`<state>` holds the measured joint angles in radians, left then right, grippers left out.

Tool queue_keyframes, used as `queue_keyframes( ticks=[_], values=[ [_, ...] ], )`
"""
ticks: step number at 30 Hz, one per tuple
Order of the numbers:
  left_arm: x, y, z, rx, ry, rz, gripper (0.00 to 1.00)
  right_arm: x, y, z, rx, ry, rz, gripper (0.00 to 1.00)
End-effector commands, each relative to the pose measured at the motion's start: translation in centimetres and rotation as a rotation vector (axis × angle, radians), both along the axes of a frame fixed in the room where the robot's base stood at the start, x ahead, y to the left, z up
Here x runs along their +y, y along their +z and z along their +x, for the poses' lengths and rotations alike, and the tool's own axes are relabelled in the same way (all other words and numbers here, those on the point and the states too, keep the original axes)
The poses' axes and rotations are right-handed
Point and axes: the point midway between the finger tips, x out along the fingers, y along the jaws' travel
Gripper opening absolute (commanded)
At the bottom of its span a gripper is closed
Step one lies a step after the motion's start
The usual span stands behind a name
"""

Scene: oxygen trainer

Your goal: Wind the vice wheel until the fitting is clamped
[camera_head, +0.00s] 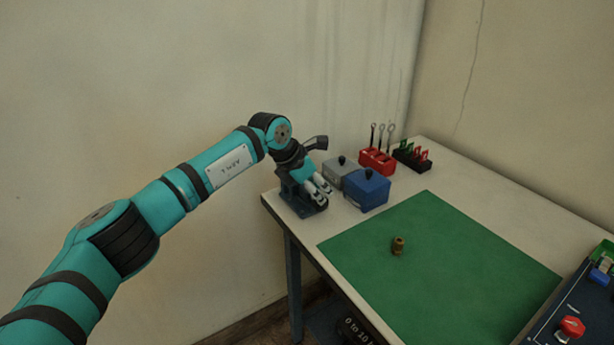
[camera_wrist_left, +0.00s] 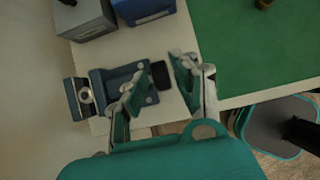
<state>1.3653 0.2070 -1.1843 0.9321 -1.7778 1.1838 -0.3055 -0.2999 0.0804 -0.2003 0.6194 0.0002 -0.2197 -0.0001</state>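The dark blue vice (camera_head: 303,206) stands at the table's left corner, partly hidden behind my left gripper (camera_head: 321,190). In the left wrist view the vice (camera_wrist_left: 112,78) lies below the camera, with a round silver part at its left end. A black knob-like part (camera_wrist_left: 160,75), perhaps the wheel, is at its right end. My left gripper (camera_wrist_left: 159,68) is open, its fingers on either side of that black part; I cannot tell whether they touch it. A small brass fitting (camera_head: 398,246) stands on the green mat, away from the vice. My right gripper is not in view.
A blue box (camera_head: 366,190) and a grey box (camera_head: 341,171) stand close beside the vice. A red holder (camera_head: 377,162) with tools and a black rack (camera_head: 410,156) are behind. The green mat (camera_head: 460,260) is mostly clear. A panel with a red knob (camera_head: 571,327) is at right.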

Motion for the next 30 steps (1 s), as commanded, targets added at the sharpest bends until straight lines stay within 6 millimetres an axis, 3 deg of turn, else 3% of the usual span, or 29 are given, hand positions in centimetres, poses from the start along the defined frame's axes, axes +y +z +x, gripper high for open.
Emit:
queue_keyframes(
  ticks=[6, 12, 24, 30],
  values=[
    [2.1, 4.0, -1.4, -0.003, -0.001, 0.001, 0.29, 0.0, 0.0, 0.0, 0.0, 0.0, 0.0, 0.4],
    [3.0, 5.9, -2.2, 0.0, -0.001, 0.0, 0.29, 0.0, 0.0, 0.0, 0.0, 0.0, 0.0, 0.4],
    [3.2, 6.3, -2.4, 0.0, -0.002, -0.001, 0.29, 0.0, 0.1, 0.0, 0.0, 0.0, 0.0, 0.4],
    [4.8, 5.1, -3.0, -0.068, -0.063, -0.135, 0.29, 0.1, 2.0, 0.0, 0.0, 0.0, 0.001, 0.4]
  ],
)
